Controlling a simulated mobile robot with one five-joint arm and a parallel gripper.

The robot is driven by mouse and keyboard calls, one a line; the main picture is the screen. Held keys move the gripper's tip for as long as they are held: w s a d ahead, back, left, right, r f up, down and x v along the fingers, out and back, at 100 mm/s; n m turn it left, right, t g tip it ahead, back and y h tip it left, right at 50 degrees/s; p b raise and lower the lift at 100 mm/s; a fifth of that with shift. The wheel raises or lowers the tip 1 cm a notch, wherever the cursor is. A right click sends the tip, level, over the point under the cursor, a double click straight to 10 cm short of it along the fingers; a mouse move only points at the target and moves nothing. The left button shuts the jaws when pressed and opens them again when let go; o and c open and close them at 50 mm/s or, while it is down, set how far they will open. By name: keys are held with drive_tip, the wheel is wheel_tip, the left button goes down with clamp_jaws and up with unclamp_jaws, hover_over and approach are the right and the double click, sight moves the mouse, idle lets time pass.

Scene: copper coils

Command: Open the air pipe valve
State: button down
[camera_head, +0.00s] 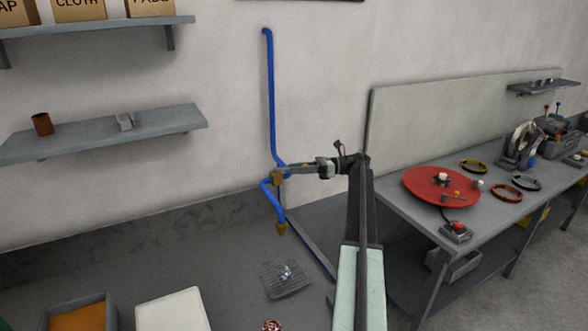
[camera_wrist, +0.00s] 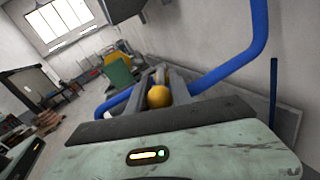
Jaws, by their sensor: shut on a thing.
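The blue air pipe (camera_head: 271,90) runs down the wall in the head view and bends at a brass valve (camera_head: 278,178). Below it the pipe ends in a brass nozzle (camera_head: 282,228). My gripper (camera_head: 284,170) reaches in from the right at the valve's height. In the wrist view, a round yellow valve knob (camera_wrist: 159,97) sits between the two grey fingers of my gripper (camera_wrist: 165,85), which are shut on it. The blue pipe (camera_wrist: 235,58) passes on both sides of the fingers. The fingers hide much of the valve body.
A dark bench lies under the pipe, with a grated tray (camera_head: 287,278) below the nozzle. A bin of orange material (camera_head: 80,318) and a white block (camera_head: 172,312) stand at the front left. A grey table with a red disc (camera_head: 425,190) is at the right.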

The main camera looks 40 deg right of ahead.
drive_tip(key=c, duration=1.5)
unclamp_jaws()
drive_tip(key=shift+a, duration=0.1)
drive_tip(key=v, duration=0.7)
drive_tip(key=shift+s+d, duration=0.15)
drive_tip(key=shift+d, duration=0.2)
drive_tip(key=shift+s+f, duration=0.1)
